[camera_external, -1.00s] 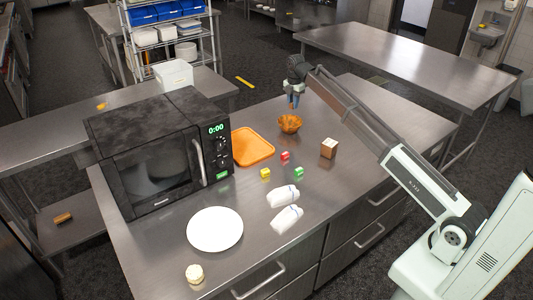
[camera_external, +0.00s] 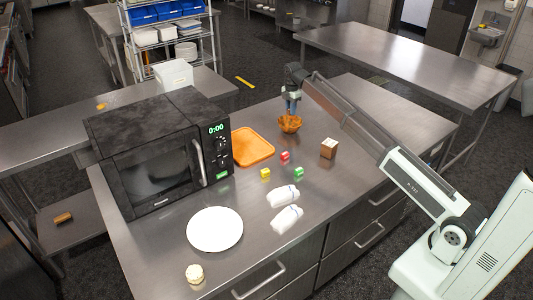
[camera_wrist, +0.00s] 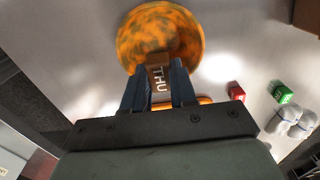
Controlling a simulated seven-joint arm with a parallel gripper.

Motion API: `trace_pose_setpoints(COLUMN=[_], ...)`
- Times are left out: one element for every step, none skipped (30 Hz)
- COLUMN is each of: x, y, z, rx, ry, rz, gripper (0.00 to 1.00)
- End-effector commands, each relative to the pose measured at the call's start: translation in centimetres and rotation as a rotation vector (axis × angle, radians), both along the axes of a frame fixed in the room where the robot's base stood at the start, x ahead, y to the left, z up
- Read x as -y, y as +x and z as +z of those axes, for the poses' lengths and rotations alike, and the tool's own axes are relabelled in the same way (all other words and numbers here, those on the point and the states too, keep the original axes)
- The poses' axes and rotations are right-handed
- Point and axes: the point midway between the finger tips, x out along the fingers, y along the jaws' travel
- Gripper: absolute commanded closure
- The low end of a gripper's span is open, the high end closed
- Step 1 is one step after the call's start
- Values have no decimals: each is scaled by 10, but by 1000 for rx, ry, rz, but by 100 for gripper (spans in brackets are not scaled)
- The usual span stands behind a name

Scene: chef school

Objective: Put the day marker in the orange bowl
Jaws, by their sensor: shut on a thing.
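The orange bowl (camera_external: 289,125) stands on the steel table, right of the orange tray; it also shows at the top of the wrist view (camera_wrist: 160,32), with a mottled orange and dark inside. My gripper (camera_external: 291,108) is low over the bowl. In the wrist view its fingers (camera_wrist: 159,88) are shut on the day marker (camera_wrist: 160,76), a brown block with "THU" in white letters. The marker overlaps the near rim of the bowl in that view. Whether it touches the bowl I cannot tell.
An orange tray (camera_external: 252,147), a black microwave (camera_external: 160,150), a wooden box (camera_external: 328,148), red (camera_external: 285,156), yellow (camera_external: 265,173) and green (camera_external: 299,172) cubes, two white bottles (camera_external: 285,206) and a white plate (camera_external: 215,229) stand around on the table.

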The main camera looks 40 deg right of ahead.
Motion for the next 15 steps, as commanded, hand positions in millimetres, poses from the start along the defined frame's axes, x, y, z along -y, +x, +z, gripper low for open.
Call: trace_pose_setpoints(x=[0,0,0,0,0,0,0,0,0,0,0,0,0,0,0], y=[-1,-1,-1,-1,-1,-1,-1,-1,-1,-1,-1,-1,-1,-1,-1], z=[-6,-8,-12,-15,-18,-22,-25,-28,-32,-34,-37,-40,-42,-44,-47], rx=[-1,-1,-1,-1,-1,0,0,-1,-1,-1,-1,-1,-1,-1,0], ry=[0,0,0,0,0,0,0,0,0,0,0,0,0,0,0], rz=[0,0,0,0,0,0,0,0,0,0,0,0,0,0,0], gripper=[100,100,100,100,100,100,100,100,100,100,100,100,100,100,100])
